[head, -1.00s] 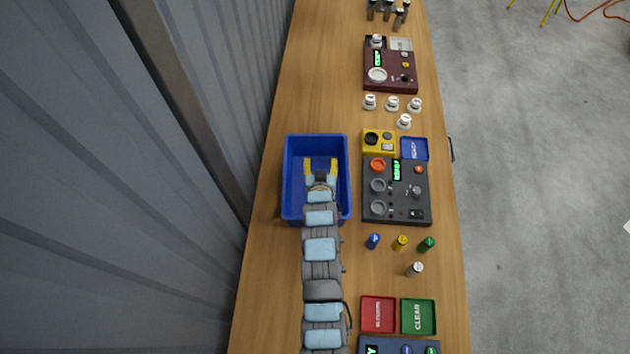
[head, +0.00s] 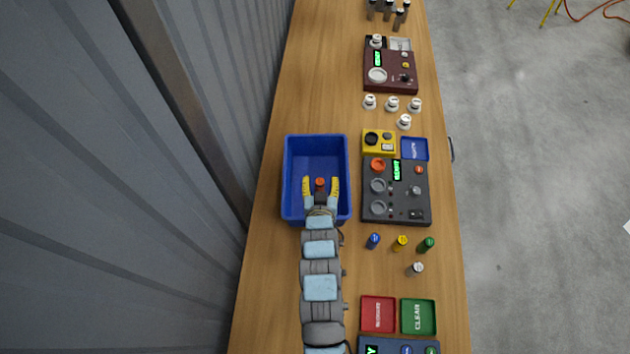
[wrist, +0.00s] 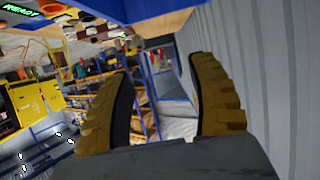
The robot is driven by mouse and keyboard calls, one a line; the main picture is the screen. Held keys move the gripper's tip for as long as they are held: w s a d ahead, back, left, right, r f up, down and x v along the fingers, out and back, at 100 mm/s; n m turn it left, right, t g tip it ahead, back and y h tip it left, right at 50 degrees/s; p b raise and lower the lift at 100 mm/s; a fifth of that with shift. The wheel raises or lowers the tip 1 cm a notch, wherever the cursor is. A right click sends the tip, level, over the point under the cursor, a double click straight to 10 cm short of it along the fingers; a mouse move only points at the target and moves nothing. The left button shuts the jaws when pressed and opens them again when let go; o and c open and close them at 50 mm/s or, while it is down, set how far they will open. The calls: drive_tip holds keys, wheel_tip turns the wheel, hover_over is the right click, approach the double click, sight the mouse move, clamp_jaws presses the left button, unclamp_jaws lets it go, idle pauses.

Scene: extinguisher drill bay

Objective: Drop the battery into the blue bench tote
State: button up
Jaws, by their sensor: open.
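A small cylinder with an orange-red top, apparently the battery (head: 320,183), shows inside the blue bench tote (head: 286,170), between my fingers as seen from above. I cannot tell whether it rests on the tote's floor. My gripper (head: 320,178) is over the near half of the tote, its yellow fingers spread apart. In the wrist view my gripper (wrist: 163,68) is also open, with nothing held between the fingers.
A black panel (head: 402,205) with a green display stands right of the tote, with a yellow device (head: 379,141) behind it. Several small cylinders stand nearer, including a blue one (head: 373,240). Red (head: 378,314) and green (head: 418,316) trays lie in front.

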drive_tip(key=v, duration=0.3)
drive_tip(key=shift+s, duration=0.2)
drive_tip(key=shift+r, duration=0.15)
idle(0.3)
